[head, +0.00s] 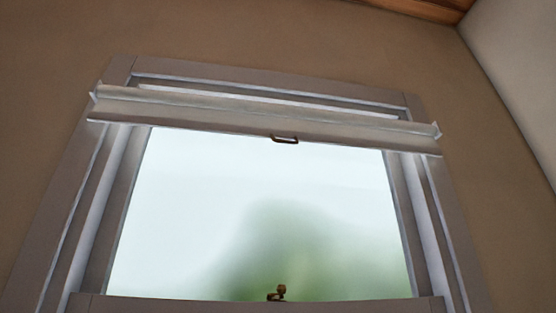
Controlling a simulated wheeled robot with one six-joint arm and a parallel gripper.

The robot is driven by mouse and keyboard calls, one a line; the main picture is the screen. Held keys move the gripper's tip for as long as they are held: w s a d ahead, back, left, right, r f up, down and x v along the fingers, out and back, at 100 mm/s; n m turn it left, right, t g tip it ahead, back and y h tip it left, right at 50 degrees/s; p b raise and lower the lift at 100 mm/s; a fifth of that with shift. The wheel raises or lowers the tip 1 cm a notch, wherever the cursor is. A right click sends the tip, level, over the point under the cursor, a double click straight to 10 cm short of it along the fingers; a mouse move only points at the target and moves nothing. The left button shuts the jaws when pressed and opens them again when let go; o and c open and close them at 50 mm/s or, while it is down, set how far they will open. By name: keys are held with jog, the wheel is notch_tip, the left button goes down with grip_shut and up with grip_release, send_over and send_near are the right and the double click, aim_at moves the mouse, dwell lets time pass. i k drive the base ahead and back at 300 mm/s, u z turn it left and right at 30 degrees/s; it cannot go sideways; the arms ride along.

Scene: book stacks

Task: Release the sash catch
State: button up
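A small brass sash catch (278,293) sits at the bottom middle of the picture, on top of the window's horizontal rail (180,304). It is too small to tell which way its lever is turned. The sash window (190,200) rises above it, with pale sky and blurred green behind the glass. My gripper is not in view.
The grey window frame (60,220) stands in a brown wall (240,35). A lighter wall (515,65) meets it at right.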

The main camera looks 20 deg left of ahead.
aim_at(281, 290)
jog(key=u, duration=0.2)
jog(key=k, duration=0.75)
jog(key=u, duration=0.2)
jog(key=i, duration=1.05)
jog(key=u, duration=0.45)
